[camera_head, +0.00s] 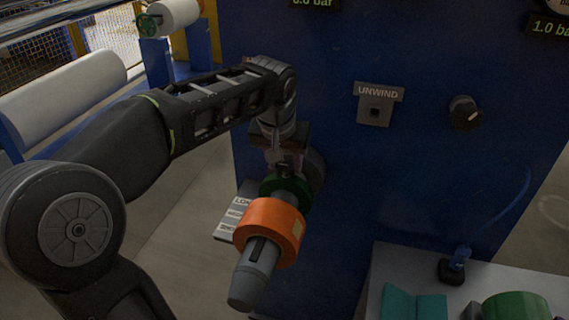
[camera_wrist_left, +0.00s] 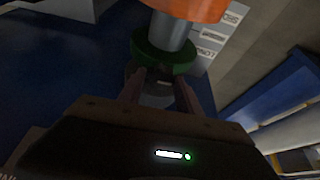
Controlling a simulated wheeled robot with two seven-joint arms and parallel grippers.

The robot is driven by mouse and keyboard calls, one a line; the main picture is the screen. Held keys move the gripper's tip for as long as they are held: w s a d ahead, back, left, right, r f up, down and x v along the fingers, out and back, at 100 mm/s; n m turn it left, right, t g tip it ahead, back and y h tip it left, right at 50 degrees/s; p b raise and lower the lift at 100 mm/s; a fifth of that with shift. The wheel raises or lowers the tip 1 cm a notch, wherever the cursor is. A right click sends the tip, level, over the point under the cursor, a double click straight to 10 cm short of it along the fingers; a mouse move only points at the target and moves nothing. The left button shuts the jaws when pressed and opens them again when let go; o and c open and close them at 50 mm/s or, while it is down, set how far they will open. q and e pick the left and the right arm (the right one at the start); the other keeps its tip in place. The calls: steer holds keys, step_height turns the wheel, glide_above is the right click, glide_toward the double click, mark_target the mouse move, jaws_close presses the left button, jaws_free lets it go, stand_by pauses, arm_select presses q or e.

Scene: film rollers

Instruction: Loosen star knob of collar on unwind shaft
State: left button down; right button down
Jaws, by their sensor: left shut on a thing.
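The grey unwind shaft (camera_head: 252,278) sticks out of the blue machine face towards the camera. The green collar (camera_head: 296,188) sits around the shaft behind an orange ring, and it also shows in the left wrist view (camera_wrist_left: 150,50). My left gripper (camera_head: 284,166) reaches down on the collar from above. In the left wrist view its two fingers (camera_wrist_left: 160,92) are closed on the dark star knob (camera_wrist_left: 142,74) at the collar's rim. The fingers hide much of the knob, so its turn cannot be read. My right gripper is not in view.
The orange ring (camera_head: 264,226) sits on the shaft in front of the collar. The blue panel (camera_head: 340,150) carries an UNWIND plate (camera_head: 378,108) and a black dial (camera_head: 465,112). A bench (camera_head: 390,262) with teal and green parts is at lower right. White rollers stand at left.

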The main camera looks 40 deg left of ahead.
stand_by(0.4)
arm_select(q)
steer(key=c, duration=0.8)
jaws_free()
steer(key=shift+r, duration=0.15)
steer(key=v, duration=0.7)
steer(key=shift+s+d+r+b, duration=0.1)
steer(key=shift+s+r+b, duration=0.1)
steer(key=shift+b, duration=0.1)
